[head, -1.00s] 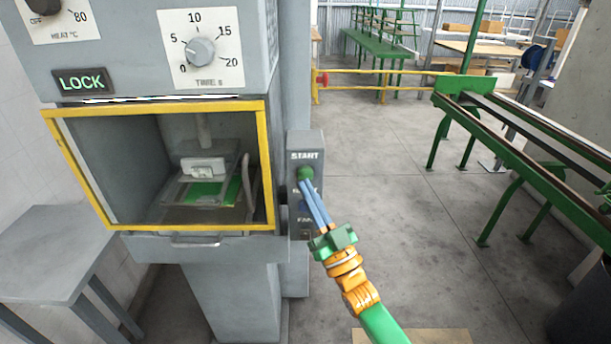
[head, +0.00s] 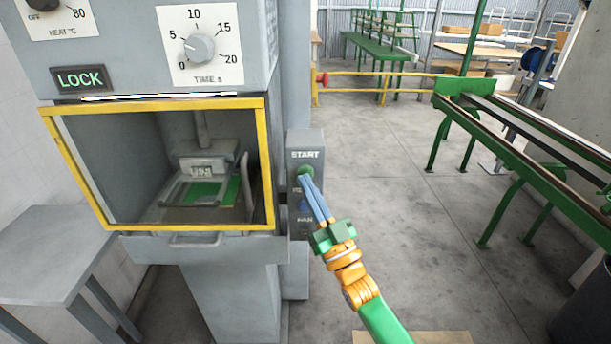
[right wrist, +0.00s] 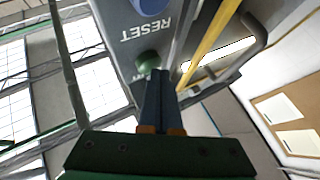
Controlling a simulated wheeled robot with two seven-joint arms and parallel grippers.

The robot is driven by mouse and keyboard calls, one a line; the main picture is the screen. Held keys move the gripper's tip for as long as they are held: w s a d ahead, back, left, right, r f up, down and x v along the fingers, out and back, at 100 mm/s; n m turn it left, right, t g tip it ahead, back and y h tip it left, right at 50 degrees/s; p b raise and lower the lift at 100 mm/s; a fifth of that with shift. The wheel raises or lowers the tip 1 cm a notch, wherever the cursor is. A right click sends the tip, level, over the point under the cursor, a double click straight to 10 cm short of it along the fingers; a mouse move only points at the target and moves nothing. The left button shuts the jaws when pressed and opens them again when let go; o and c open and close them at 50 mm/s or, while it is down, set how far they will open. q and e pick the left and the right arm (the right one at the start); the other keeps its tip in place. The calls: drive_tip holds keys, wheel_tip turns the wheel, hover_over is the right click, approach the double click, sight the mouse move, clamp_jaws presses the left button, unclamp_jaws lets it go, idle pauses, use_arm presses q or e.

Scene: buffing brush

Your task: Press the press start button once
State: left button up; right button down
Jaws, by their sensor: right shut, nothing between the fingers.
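The start button (head: 306,171) is a green round button under the START label on the grey control panel (head: 304,150). My right gripper (head: 303,179) is shut and empty, its blue-grey fingertips at the button's lower edge in the head view. In the right wrist view, the fingertips (right wrist: 161,74) overlap one side of the green button (right wrist: 147,59). I cannot tell whether they press it. A RESET label and a blue button (right wrist: 149,5) show there too. The press (head: 202,160) stands behind a yellow-framed window, above a green piece (head: 202,189). My left gripper is out of view.
A LOCK sign (head: 81,80) is lit above the window. A grey table (head: 50,245) stands at left. Green rails (head: 520,150) stand at right, with open floor between them and the machine.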

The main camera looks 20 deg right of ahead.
drive_tip(key=shift+w+d+b, duration=0.1)
drive_tip(key=shift+w+b, duration=0.15)
drive_tip(key=shift+b, duration=0.05)
drive_tip(key=shift+r, duration=0.1)
idle(0.5)
drive_tip(key=shift+s+a+p, duration=0.25)
drive_tip(key=shift+s+p, duration=0.45)
drive_tip(key=shift+s, duration=0.15)
drive_tip(key=s+p, duration=0.1)
drive_tip(key=s, duration=0.1)
drive_tip(key=s+a+p, duration=0.1)
drive_tip(key=s+p, duration=0.1)
drive_tip(key=shift+s+a, duration=0.2)
drive_tip(key=shift+s, duration=0.2)
